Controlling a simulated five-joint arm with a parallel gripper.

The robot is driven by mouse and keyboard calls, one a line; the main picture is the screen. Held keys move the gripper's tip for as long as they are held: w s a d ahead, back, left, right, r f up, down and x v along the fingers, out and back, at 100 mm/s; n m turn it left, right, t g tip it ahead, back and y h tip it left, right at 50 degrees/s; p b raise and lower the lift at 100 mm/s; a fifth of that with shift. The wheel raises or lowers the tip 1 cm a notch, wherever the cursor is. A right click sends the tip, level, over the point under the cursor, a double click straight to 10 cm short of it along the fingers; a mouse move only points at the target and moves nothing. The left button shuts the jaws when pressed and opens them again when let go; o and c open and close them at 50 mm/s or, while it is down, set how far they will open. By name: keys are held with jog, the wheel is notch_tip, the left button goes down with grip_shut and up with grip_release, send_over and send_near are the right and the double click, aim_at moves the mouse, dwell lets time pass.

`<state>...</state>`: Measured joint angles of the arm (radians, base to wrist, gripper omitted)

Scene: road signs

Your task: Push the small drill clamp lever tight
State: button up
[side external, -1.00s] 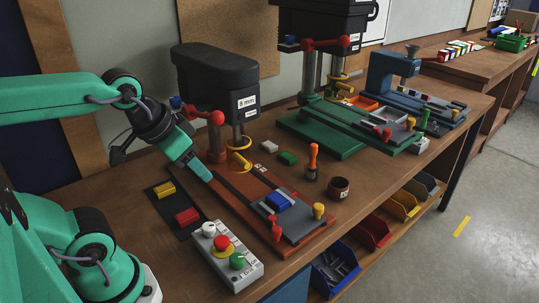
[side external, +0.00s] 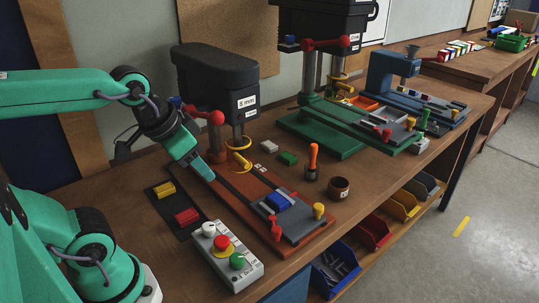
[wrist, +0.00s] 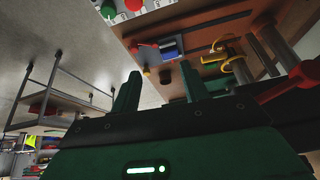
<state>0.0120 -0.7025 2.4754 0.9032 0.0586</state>
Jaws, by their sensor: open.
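The small drill has a black head (side external: 214,80) labelled 8 mm on a grey column over a red-brown base (side external: 233,188). On the base is a grey vise plate (side external: 303,222) holding a blue block (side external: 280,202). A red lever (side external: 276,229) stands at the plate's near-left edge, apart from my gripper; I take it for the clamp lever. A red lever also shows in the wrist view (wrist: 143,45), beyond my fingers. My gripper (side external: 208,173) is above the base's left part, left of the vise. In the wrist view, its two fingers are apart and empty (wrist: 158,88).
A control box (side external: 229,258) with white, red and green knobs stands at the front. A dark tray (side external: 168,208) holds yellow and red blocks. A yellow ring guard (side external: 239,158) hangs under the drill head. An orange-handled tool (side external: 312,162) and brown cup (side external: 338,187) stand right.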

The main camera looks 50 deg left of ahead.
jog(key=m+g, duration=0.6)
jog(key=m, duration=0.9)
send_near(277, 229)
jog(key=shift+s+a+f, duration=0.15)
jog(key=shift+s+a, duration=0.15)
jog(key=shift+a, duration=0.05)
jog(key=shift+w+d+f, duration=0.25)
jog(key=shift+f, duration=0.2)
jog(key=shift+s+f, duration=0.2)
jog(key=shift+f, duration=3.7)
grip_shut()
